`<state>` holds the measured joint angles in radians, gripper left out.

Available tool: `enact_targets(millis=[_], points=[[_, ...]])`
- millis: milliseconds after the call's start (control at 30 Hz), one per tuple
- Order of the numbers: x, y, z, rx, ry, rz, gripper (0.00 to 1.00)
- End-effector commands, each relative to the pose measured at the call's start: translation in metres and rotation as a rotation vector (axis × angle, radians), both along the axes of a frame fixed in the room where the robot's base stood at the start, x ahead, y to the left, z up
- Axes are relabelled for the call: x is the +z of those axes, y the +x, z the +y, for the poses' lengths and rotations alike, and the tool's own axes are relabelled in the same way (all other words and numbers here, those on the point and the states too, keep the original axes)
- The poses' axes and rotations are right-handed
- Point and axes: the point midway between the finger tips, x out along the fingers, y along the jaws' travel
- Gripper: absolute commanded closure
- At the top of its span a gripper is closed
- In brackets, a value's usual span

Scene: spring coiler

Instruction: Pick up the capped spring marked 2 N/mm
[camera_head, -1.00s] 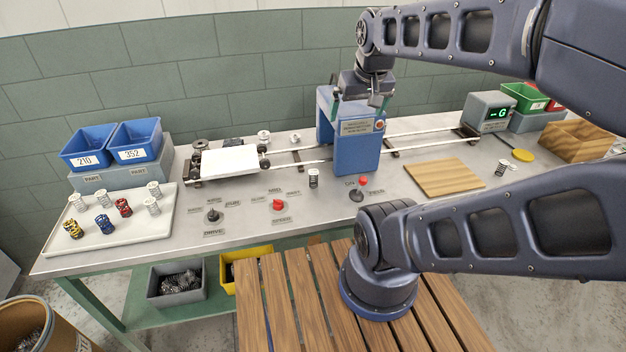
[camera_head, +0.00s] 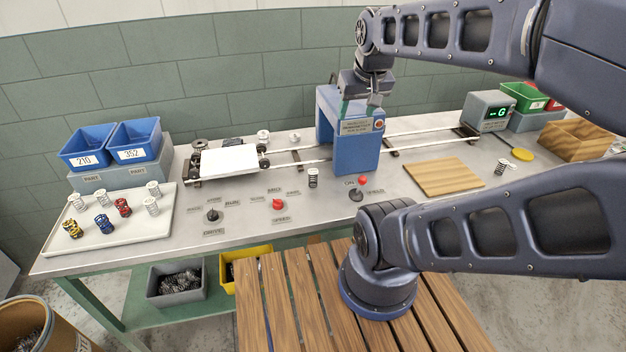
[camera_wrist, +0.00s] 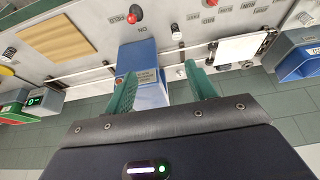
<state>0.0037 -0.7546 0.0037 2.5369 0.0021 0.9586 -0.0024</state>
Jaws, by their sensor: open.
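A pale tray (camera_head: 130,235) at the left end of the bench holds several capped springs: white ones (camera_head: 153,188), a red one (camera_head: 123,207), a blue one (camera_head: 103,224) and a yellow one (camera_head: 73,229). Another spring (camera_head: 313,177) stands alone in front of the blue gantry, and one more (camera_head: 501,167) stands right of the wooden board. Their markings are too small to read, so I cannot tell which is 2 N/mm. My gripper (camera_head: 361,106) is open and empty by the gantry, far from the tray. The wrist view shows its green fingers (camera_wrist: 159,72) apart.
The blue gantry (camera_head: 357,150) and its rails stand close to my gripper. A white plate (camera_head: 229,160) lies left of it, and blue bins (camera_head: 133,140) stand behind the tray. Knobs (camera_head: 213,215) line the bench front. A wooden board (camera_head: 444,177) lies to the right.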

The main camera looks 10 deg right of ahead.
Motion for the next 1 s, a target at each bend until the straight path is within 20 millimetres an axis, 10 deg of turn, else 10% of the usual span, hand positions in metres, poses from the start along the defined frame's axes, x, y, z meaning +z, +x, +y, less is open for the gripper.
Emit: enact_targets(millis=[1000], points=[[-0.105, 0.086, 0.022, 0.545, -0.540, 0.554, 0.44]])
